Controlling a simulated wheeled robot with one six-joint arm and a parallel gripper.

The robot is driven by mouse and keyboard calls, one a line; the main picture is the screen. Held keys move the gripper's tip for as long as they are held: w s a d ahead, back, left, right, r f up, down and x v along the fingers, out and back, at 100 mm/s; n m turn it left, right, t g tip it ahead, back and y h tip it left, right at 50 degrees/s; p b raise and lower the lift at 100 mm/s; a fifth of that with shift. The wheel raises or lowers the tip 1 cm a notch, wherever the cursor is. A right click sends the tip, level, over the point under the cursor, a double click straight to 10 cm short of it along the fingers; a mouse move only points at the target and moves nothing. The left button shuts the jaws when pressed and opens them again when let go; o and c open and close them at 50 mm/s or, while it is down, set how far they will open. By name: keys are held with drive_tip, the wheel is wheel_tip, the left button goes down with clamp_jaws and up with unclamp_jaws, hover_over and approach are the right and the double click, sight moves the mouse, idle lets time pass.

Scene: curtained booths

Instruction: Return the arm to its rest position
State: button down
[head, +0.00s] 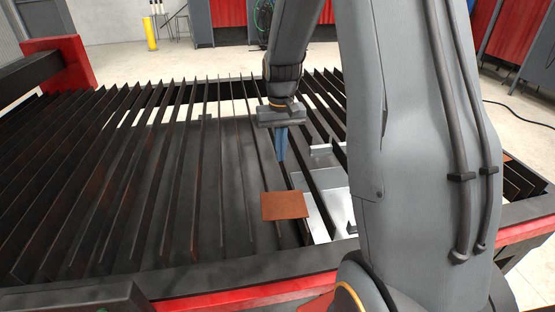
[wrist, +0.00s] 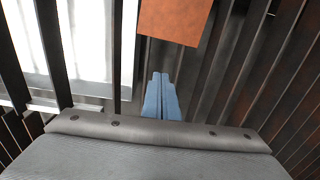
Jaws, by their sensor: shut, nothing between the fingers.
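My gripper (head: 281,143) hangs from my arm over the slatted bed, its blue fingers pointing down. In the wrist view the two blue fingers (wrist: 162,97) lie together, shut, with nothing between them. A rust-brown square plate (head: 285,206) lies on the slats just nearer to the head camera than the fingertips. It also shows at the top of the wrist view (wrist: 174,18), apart from the fingers. My arm's large grey link hides the right part of the bed.
The bed of upright dark slats (head: 130,190) has a red and black frame (head: 240,280). Pale metal sheet pieces (head: 325,205) lie among the slats right of the brown plate. A red block (head: 62,62) stands at the far left corner. A yellow post (head: 149,33) stands on the floor behind.

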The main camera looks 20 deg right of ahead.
drive_tip(key=n+t, duration=0.1)
drive_tip(key=n, duration=0.2)
approach(284, 204)
drive_tip(key=s+a+r, duration=0.3)
drive_tip(key=s+a, duration=0.4)
drive_tip(key=s, duration=0.1)
drive_tip(key=shift+w+a+r, duration=0.15)
drive_tip(key=shift+w+r, duration=0.05)
drive_tip(key=c, duration=2.5)
unclamp_jaws()
drive_tip(key=o, duration=0.7)
drive_tip(key=shift+w, duration=0.25)
drive_tip(key=o, duration=1.8)
drive_tip(key=w+d+f+n+b, duration=0.1)
drive_tip(key=w+d+n, duration=0.3)
drive_tip(key=n, duration=0.4)
drive_tip(key=shift+w+d+f+n+g, duration=0.2)
drive_tip(key=shift+w+f+n+g, duration=0.15)
drive_tip(key=shift+w, duration=0.45)
drive_tip(key=shift+w+d+f+n+p, duration=0.15)
drive_tip(key=shift+w+d+f+n, duration=0.3)
drive_tip(key=shift+f+n, duration=0.75)
drive_tip(key=shift+w+d+f+n+p, duration=0.1)
drive_tip(key=shift+w+d+f+n, duration=0.3)
drive_tip(key=shift+f, duration=1.25)
drive_tip(key=shift+w+d+f+n+p, duration=0.15)
drive_tip(key=shift+w+d+f+n, duration=0.25)
drive_tip(key=shift+f+n, duration=0.85)
